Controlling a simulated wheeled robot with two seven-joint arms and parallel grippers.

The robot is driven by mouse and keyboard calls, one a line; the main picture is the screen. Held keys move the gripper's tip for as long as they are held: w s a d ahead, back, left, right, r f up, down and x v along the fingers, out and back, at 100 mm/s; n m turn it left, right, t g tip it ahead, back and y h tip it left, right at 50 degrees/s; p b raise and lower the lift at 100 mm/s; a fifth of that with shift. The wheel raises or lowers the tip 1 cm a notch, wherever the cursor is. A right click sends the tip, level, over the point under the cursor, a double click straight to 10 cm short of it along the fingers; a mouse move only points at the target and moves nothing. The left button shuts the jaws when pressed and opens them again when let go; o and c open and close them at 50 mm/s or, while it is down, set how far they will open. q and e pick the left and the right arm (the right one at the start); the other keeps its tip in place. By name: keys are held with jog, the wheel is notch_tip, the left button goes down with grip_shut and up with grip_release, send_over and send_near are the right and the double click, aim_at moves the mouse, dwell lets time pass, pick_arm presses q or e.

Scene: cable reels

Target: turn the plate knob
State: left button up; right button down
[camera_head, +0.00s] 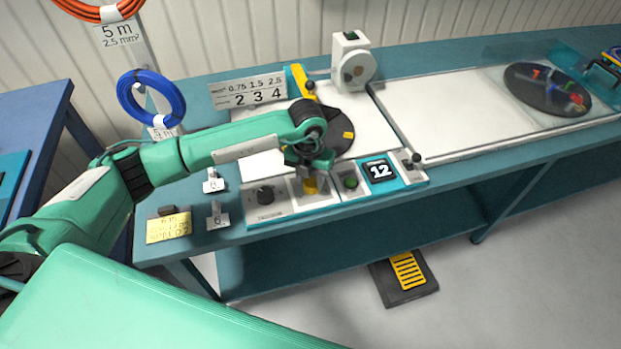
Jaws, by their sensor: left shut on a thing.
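My left gripper (307,171) points down over the control panel (290,209) at the front edge of the bench. It is shut on a yellow knob (310,186) set in a pale square plate on the panel; the gripper hides the knob's upper part. A black knob (265,195) sits to the left of it on the same panel. My right gripper is not in view.
A black disc (338,130) with a yellow mark lies behind my left gripper. A number chart (248,92) stands behind my forearm. A blue cable coil (150,98) hangs at the left. A yellow-topped pedal (407,270) lies on the floor.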

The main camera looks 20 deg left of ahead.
aim_at(309, 181)
pick_arm(q)
jog(key=o, duration=1)
jog(key=r, duration=0.4)
jog(key=r+b, duration=0.1)
jog(key=r, duration=0.4)
jog(key=r+b, duration=0.1)
jog(key=r, duration=0.4)
jog(key=shift+a, duration=0.25)
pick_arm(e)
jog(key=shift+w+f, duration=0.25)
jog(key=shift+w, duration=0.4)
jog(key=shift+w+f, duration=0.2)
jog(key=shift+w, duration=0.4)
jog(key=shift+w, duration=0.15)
